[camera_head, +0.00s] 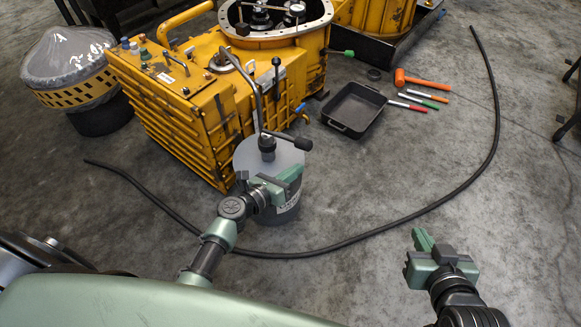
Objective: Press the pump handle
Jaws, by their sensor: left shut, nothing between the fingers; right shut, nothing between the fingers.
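A grey cylindrical container (246,155) stands on the floor in front of the yellow transmission housing (165,95). A pump fitting (267,147) rises from its lid, with a dark handle (302,143) sticking out to the right. A bent metal pipe (246,75) runs up from the pump toward the housing. My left gripper (292,178) is shut and empty in front of the container, below the handle and apart from it in the picture. It hides part of the container's side. My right gripper (422,241) is shut and empty over bare floor at the lower right.
A black hose (440,203) curves across the floor around the container. A black tray (355,108) lies right of the housing, beside an orange mallet (422,82) and several coloured tools. A wrapped part (68,60) stands at upper left.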

